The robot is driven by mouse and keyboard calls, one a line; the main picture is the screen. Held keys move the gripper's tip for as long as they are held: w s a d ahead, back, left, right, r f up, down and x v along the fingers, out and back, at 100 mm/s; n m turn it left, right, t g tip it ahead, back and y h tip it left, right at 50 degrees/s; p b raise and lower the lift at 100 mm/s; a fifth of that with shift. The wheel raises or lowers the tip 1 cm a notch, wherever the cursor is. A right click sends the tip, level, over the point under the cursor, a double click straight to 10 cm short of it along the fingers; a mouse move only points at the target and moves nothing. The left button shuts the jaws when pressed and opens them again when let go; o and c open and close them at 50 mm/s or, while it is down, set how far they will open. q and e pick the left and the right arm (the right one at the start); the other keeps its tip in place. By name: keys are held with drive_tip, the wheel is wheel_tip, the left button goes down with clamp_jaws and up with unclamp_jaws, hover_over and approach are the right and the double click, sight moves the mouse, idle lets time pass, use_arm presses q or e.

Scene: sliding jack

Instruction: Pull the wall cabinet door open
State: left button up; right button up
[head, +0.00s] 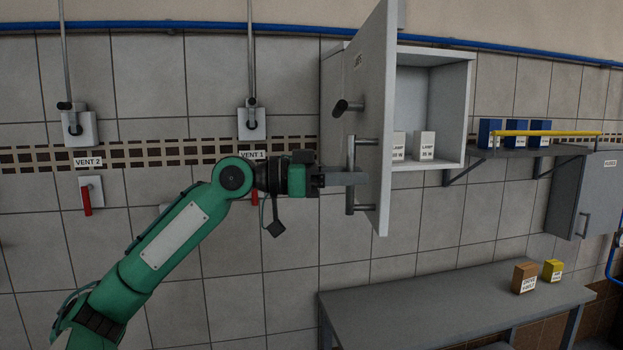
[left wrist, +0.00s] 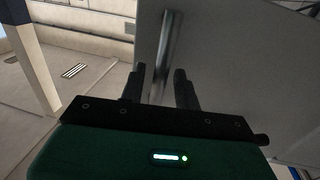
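The wall cabinet (head: 467,110) hangs on the tiled wall in the head view. Its grey door (head: 372,120) stands wide open, swung out toward me, and the inside shows. An upright bar handle (head: 350,200) is on the door's outer face. My left gripper (head: 345,179) is at this handle, with its fingertips reaching past the bar toward the door. In the left wrist view the handle (left wrist: 167,45) runs between the two fingers (left wrist: 160,88), which stand apart with space beside the bar. My right gripper is not in view.
White lamp boxes (head: 425,146) stand inside the cabinet. A shelf (head: 520,153) with blue boxes and a yellow rail is to the right, beside a smaller grey cabinet (head: 590,195). A grey table (head: 430,300) below holds two small boxes. Vent switches are on the left wall.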

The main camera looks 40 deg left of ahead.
use_arm(q)
drive_tip(key=b+v, duration=0.8)
drive_tip(key=v, duration=0.5)
drive_tip(key=shift+a, duration=0.15)
